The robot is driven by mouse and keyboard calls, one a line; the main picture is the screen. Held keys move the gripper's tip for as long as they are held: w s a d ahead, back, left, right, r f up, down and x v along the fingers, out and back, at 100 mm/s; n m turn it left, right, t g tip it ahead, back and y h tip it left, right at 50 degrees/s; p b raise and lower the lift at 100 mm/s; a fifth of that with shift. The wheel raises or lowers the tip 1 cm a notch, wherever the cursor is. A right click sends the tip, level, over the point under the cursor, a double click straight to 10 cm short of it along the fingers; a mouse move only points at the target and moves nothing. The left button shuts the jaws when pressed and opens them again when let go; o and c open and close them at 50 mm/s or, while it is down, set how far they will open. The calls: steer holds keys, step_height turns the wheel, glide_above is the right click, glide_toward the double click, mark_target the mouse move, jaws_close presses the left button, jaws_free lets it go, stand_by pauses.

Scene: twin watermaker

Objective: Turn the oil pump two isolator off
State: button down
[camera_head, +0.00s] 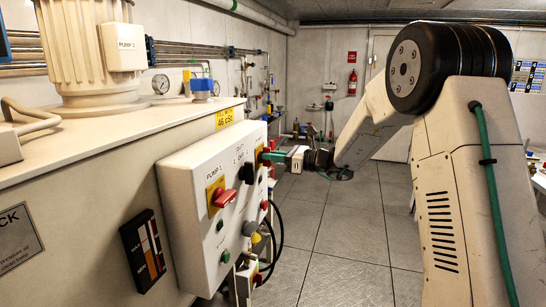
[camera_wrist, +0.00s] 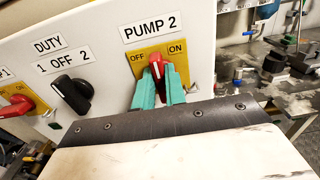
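The PUMP 2 isolator is a red rotary handle (camera_wrist: 156,66) on a yellow plate marked OFF on the left and ON on the right. In the wrist view the handle's tip stands roughly upright between the two marks. My gripper (camera_wrist: 160,84) has teal fingers, one on each side of the handle, closed in on it with little gap showing. The fingers hide its lower part. In the head view my gripper (camera_head: 275,157) is at the far end of the panel front, and the PUMP 2 handle is mostly hidden there.
The white control panel (camera_head: 196,164) also carries the red PUMP 1 isolator (camera_head: 222,197) and a black DUTY selector (camera_wrist: 72,94) beside PUMP 2. Push buttons and black cables sit below. The tiled floor (camera_head: 345,235) to the right is clear.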

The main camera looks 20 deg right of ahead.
steer(key=shift+n, duration=0.4)
steer(key=n, duration=0.8)
steer(key=shift+s+a+f, duration=0.2)
steer(key=shift+s, duration=0.1)
steer(key=n, duration=0.5)
steer(key=shift+f, duration=0.15)
steer(key=shift+s+a+f+n, duration=0.1)
steer(key=shift+n, duration=0.9)
steer(key=shift+f+n, duration=0.1)
steer(key=shift+n, duration=0.9)
steer(key=c, duration=1.4)
jaws_free()
steer(key=shift+c, duration=0.2)
steer(key=shift+r, duration=0.1)
